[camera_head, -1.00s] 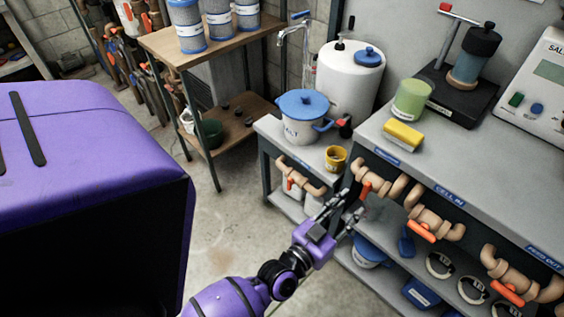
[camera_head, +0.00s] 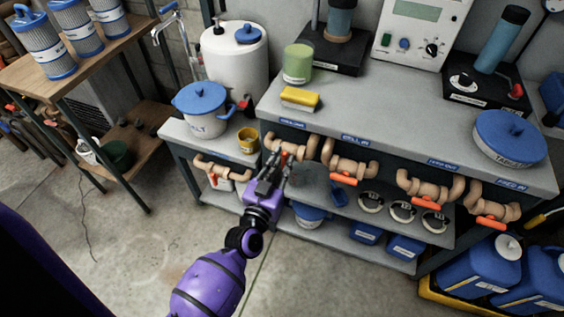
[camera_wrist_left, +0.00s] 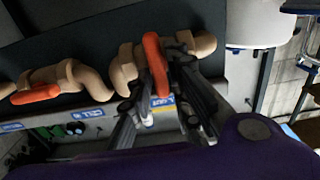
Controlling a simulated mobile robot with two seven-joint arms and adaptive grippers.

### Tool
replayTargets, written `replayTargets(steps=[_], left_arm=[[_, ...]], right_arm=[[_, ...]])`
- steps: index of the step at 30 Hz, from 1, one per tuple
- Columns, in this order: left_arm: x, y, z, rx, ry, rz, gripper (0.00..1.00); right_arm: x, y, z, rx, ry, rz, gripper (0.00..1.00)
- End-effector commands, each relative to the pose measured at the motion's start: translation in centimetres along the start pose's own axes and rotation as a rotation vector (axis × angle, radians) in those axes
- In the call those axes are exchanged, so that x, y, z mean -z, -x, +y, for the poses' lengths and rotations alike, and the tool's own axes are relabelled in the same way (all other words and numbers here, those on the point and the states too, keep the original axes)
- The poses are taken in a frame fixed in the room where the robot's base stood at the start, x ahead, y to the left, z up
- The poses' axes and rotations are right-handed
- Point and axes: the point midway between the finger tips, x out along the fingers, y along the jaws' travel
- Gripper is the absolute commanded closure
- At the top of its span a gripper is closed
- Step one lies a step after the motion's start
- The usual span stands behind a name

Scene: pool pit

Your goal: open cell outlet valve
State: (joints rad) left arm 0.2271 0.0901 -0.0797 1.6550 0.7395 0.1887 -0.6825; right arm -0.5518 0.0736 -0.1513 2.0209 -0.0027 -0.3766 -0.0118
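My left gripper (camera_head: 283,162) is at the leftmost valve (camera_head: 296,146) on the bench front. Its label is too small to read; the neighbouring one reads CELL IN. In the left wrist view, this valve's orange handle (camera_wrist_left: 155,65) stands across its tan pipe. The open fingers (camera_wrist_left: 165,105) are spread near it, one on each side of its lower end; contact cannot be told. The neighbouring valve's handle (camera_wrist_left: 36,95) lies along its pipe. In the head view, the fingers partly cover the leftmost handle. My right gripper is not in view.
More valves with orange handles (camera_head: 425,205) line the bench (camera_head: 400,125) to the right. A lower side table (camera_head: 180,128) holds a salt pot (camera_head: 203,112) and yellow cup (camera_head: 248,140). Blue jugs (camera_head: 493,266) stand at lower right. Floor at lower middle is clear.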

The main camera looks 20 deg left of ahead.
Motion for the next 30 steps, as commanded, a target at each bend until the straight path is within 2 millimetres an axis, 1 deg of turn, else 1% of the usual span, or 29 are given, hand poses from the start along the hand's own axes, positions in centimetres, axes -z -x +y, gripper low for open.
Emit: replayTargets(steps=[1,3,11,17,23,30], left_arm=[[0.0,0.01,-0.01,0.0,0.0,0.0,0.94],[0.0,0.02,-0.02,0.0,0.0,0.0,1.0],[0.0,0.03,-0.07,0.001,0.012,0.0,1.0],[-0.02,0.04,-0.17,0.001,0.081,0.0,1.0],[-0.07,0.04,-0.35,0.002,0.225,0.0,1.0],[-0.23,0.07,-0.59,0.002,0.45,-0.001,1.0]], right_arm=[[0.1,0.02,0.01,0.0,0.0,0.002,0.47],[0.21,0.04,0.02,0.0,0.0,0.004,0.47],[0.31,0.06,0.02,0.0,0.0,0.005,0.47],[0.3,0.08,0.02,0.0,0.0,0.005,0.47],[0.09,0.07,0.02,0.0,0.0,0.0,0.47],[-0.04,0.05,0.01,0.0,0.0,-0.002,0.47]])
